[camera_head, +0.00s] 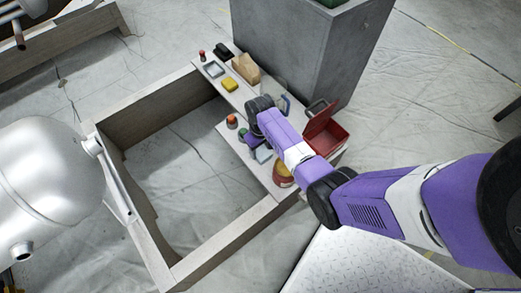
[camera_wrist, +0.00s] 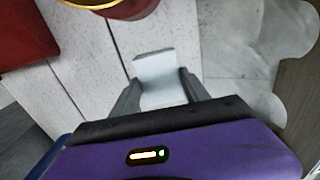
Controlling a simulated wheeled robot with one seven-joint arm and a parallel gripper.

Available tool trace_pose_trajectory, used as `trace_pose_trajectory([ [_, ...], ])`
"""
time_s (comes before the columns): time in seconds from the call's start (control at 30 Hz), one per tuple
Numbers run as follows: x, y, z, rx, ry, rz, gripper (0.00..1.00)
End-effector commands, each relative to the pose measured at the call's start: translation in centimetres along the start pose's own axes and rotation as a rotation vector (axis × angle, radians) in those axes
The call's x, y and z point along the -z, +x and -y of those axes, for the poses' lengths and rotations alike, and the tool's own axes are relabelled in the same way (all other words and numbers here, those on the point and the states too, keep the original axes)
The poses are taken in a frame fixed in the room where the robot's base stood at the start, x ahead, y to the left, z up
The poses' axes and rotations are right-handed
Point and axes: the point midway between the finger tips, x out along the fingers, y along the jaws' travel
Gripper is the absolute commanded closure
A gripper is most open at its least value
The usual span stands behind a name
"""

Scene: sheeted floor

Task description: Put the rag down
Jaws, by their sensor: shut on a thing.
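The rag is a small pale grey-white piece (camera_wrist: 160,78), seen in the wrist view between the two grey fingers of my gripper (camera_wrist: 161,92). The gripper is shut on it. In the head view the rag shows as a pale patch (camera_head: 263,155) just below my purple wrist, over the whitish plank bench (camera_head: 234,98). My arm hides part of the gripper there. I cannot tell whether the rag touches the planks.
A red toolbox (camera_head: 326,134) with its lid open and a red and yellow pot (camera_head: 283,176) stand close by on the bench. A yellow block (camera_head: 229,85), tan box (camera_head: 246,68) and orange-topped item (camera_head: 232,121) are farther along. A concrete block (camera_head: 300,50) stands behind.

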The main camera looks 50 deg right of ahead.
Motion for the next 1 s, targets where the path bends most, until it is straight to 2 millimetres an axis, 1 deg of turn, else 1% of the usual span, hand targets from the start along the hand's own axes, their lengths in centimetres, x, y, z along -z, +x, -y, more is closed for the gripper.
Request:
trace_pose_trajectory([
  [0.17,0.1,-0.2,0.0,0.000,0.000,-0.001,0.93],
  [0.3,0.1,0.2,0.0,0.000,0.000,-0.001,0.93],
  [0.33,0.1,0.1,0.0,0.000,0.000,-0.001,0.40],
  [0.4,0.1,0.1,0.0,0.000,0.000,-0.001,0.27],
  [0.43,0.1,0.1,0.0,0.000,0.000,-0.001,0.24],
  [0.77,0.0,-0.1,0.0,0.000,0.000,-0.001,0.24],
  [0.87,0.1,-1.0,0.0,0.000,0.000,-0.002,0.24],
  [0.97,0.1,-2.7,0.0,0.000,0.000,-0.003,0.24],
  [1.0,0.1,-3.5,0.0,0.000,0.000,-0.003,0.24],
])
